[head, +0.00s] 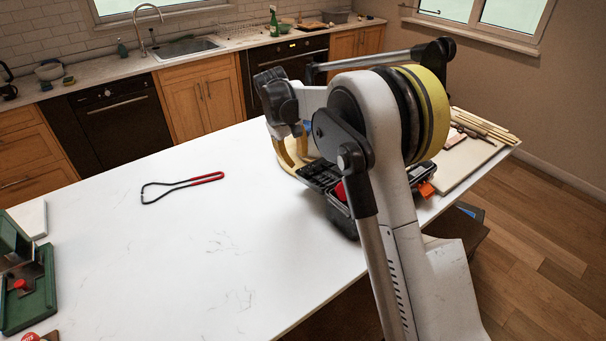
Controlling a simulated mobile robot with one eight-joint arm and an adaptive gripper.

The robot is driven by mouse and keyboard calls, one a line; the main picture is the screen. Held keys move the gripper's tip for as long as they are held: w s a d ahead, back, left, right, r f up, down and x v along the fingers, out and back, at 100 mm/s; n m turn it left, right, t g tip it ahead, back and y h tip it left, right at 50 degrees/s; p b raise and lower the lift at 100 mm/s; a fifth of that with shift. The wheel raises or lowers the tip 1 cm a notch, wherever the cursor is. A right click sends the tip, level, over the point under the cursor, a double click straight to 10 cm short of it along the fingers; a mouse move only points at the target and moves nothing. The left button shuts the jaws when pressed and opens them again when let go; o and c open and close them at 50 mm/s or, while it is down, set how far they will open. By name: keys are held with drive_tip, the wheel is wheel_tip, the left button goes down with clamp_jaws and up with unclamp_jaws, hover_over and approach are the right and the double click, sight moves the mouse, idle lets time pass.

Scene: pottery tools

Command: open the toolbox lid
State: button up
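The black toolbox (343,217) stands on the white table near its right edge, largely hidden behind my arm. Its ridged dark top (320,174) shows left of the arm, and an orange latch-like part (426,189) shows to the right. A small red part shows beside the arm. How the lid stands is not clear. The dark end section of my arm hangs above and left of the toolbox.
A red-handled wire loop tool (184,186) lies on the table (215,255) left of the toolbox, with clear table around it. A green object (30,295) stands at the left edge. A pale board (462,162) with sticks and tools lies at the right. Kitchen counters run behind.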

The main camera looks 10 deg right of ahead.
sight(302, 178)
drive_tip(key=b+x, duration=0.2)
drive_tip(key=x, duration=0.8)
drive_tip(key=shift+d+f, duration=0.1)
drive_tip(key=shift+f, duration=0.1)
clamp_jaws()
